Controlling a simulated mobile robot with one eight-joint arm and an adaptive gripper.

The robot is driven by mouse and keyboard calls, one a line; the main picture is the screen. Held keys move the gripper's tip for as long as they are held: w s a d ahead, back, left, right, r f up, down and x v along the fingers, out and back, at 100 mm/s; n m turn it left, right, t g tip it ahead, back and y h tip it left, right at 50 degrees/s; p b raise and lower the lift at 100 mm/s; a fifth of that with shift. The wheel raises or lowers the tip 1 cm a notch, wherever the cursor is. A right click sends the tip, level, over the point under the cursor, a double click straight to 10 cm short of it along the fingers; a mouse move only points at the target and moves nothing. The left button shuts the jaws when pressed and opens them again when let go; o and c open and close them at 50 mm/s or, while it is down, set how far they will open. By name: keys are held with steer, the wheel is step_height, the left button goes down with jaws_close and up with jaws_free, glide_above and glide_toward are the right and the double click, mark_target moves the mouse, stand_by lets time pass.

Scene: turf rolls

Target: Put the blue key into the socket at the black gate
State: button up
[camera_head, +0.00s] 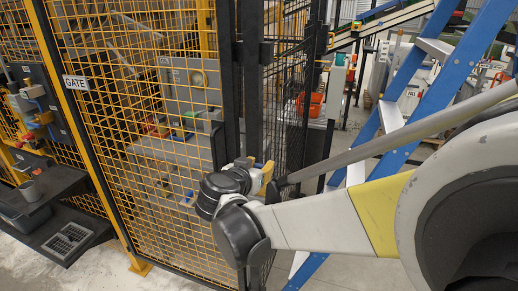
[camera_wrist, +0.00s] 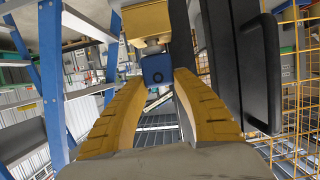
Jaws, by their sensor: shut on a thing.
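In the wrist view my gripper (camera_wrist: 157,78) has its two yellow fingers closed on the sides of the blue key (camera_wrist: 158,69), a small blue block with a dark round mark. A short metal piece shows between the key and a yellow box (camera_wrist: 146,22) straight beyond it. I cannot tell how far the metal reaches into that box, or where its socket opening is. The black gate (camera_wrist: 258,70), with its dark handle, stands just right of the fingers. In the head view my gripper (camera_head: 263,177) is beside the black gate post (camera_head: 229,80); the key is hidden there.
Yellow mesh fence (camera_head: 140,130) with a GATE sign (camera_head: 76,82) stands at left. Blue ladder legs (camera_head: 440,80) rise at right, behind my arm. A wall panel (camera_head: 42,105) and black shelf (camera_head: 55,215) are at far left. Floor at lower left is clear.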

steer(key=shift+f+b, duration=0.3)
steer(key=shift+f, duration=0.2)
steer(key=o, duration=1.2)
steer(key=v, duration=1.2)
steer(key=s+d+f+n+g+y, duration=0.1)
steer(key=s+d+f+g, duration=0.15)
steer(key=d, duration=0.65)
steer(key=s+d+f+n+g, duration=0.1)
steer(key=s+d+f+g, duration=0.2)
steer(key=d, duration=0.5)
steer(key=s+d+f+y, duration=0.1)
steer(key=s, duration=0.2)
steer(key=s+d+n+y, duration=0.1)
steer(key=s+d, duration=0.1)
steer(key=s, duration=0.2)
steer(key=s+d+f+n+y, duration=0.1)
steer(key=s+d, duration=0.1)
steer(key=s, duration=0.2)
steer(key=shift+d+f+g+y, duration=0.1)
steer(key=shift+f+g+y, duration=0.15)
steer(key=shift+f+y, duration=0.15)
